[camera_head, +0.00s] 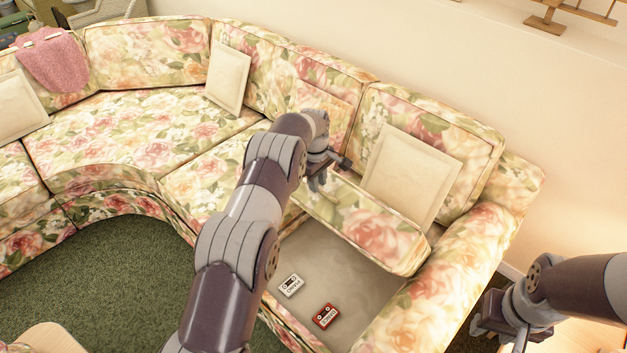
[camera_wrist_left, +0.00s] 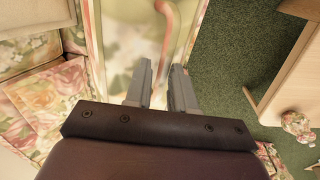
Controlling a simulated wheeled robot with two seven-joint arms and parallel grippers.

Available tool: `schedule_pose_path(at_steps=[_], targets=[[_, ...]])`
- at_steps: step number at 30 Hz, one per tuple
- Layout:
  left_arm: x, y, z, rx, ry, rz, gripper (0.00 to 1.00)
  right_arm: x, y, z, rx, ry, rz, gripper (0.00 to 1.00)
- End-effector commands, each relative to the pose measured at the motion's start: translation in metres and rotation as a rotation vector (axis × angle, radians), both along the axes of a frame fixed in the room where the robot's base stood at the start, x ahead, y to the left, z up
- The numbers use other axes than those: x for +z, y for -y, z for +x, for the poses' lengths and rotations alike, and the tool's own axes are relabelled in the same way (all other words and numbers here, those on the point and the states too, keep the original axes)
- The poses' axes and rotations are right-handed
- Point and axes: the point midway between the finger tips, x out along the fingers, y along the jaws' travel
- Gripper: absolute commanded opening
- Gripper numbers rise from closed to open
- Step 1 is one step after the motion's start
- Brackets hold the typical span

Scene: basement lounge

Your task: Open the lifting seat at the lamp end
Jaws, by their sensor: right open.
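The floral lifting seat (camera_head: 372,226) at the right end of the sofa is tilted up. Below it the grey storage space (camera_head: 318,250) is exposed. My left gripper (camera_head: 318,180) is at the raised seat's left end, against or very near it. In the left wrist view my left gripper's fingers (camera_wrist_left: 161,72) show a gap, with blurred floral fabric (camera_wrist_left: 118,50) close to them; I cannot tell whether they clamp its edge. My right gripper (camera_head: 505,335) is open and empty, outside the sofa's right arm. No lamp is in view.
A white cassette (camera_head: 290,285) and a red cassette (camera_head: 325,316) lie in the storage space. A cream cushion (camera_head: 408,175) leans on the backrest behind the raised seat. The sofa's right armrest (camera_head: 440,290) borders the space. Green carpet (camera_head: 95,280) lies clear at left.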

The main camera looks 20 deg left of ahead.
Motion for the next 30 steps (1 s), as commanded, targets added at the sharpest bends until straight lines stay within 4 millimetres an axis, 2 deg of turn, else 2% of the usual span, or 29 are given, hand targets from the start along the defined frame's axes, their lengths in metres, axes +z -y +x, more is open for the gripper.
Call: schedule_pose_path(at_steps=[1, 2, 12, 16, 21, 24, 27, 30], targets=[[-0.014, 0.007, -0.004, -0.003, -0.017, -0.01, 0.33, -0.003, 0.0, 0.0, 0.0, 0.0, 0.0, 0.43], [-0.013, 0.007, -0.004, -0.003, -0.016, -0.009, 0.4, -0.003, 0.0, 0.0, 0.0, 0.0, 0.0, 0.43], [-0.005, 0.004, -0.004, -0.002, -0.012, -0.005, 0.4, 0.001, 0.0, 0.0, 0.0, 0.0, 0.0, 0.43], [0.024, 0.004, -0.005, -0.003, -0.007, -0.003, 0.4, 0.012, 0.0, 0.0, 0.0, 0.0, 0.0, 0.43], [0.079, 0.006, -0.011, -0.003, -0.005, -0.001, 0.4, 0.043, 0.0, -0.001, 0.0, 0.0, 0.0, 0.43], [0.102, 0.007, -0.014, -0.004, -0.006, 0.0, 0.4, 0.058, 0.0, -0.001, 0.0, 0.0, 0.0, 0.43], [0.116, 0.008, -0.017, -0.004, -0.005, 0.0, 0.4, 0.067, 0.0, -0.001, 0.0, 0.0, 0.0, 0.43], [0.123, 0.008, -0.018, -0.004, -0.005, 0.0, 0.4, 0.07, 0.0, -0.001, 0.0, 0.0, 0.0, 0.43]])
